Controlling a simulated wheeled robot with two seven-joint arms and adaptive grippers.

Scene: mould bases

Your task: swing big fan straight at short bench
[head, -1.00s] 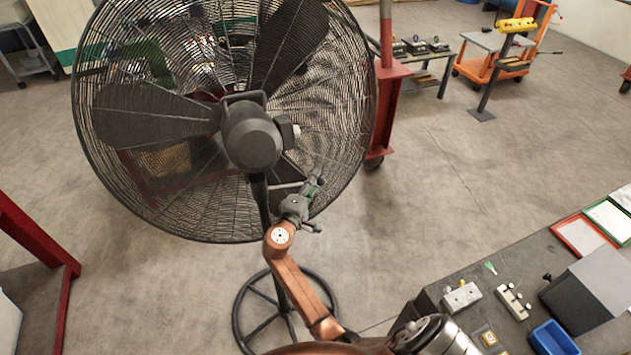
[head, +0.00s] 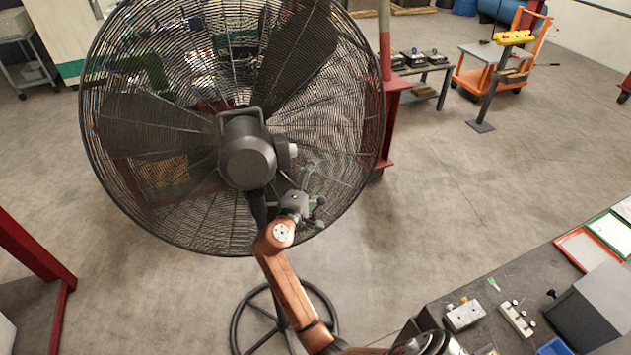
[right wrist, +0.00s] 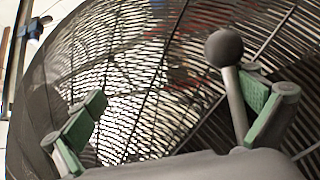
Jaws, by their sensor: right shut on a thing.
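The big fan (head: 247,160) fills the left half of the head view, its dark motor housing and round wire cage towards me on a stand with a ring foot. My right gripper (head: 312,210) is at the lower right of the motor, against the fan. In the right wrist view its green-padded fingers (right wrist: 180,115) stand apart, with a ball-topped rod (right wrist: 228,80) between them, near the right finger; the exact contact is hidden. A small low bench (head: 428,68) stands behind, right of the fan. Whether this is the short bench I cannot tell. My left gripper is out of view.
A grey workbench (head: 465,275) with blocks, trays and a grey box (head: 590,305) is at the lower right. A red post (head: 392,110) stands just behind the cage's right edge. A red frame (head: 35,250) is at left.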

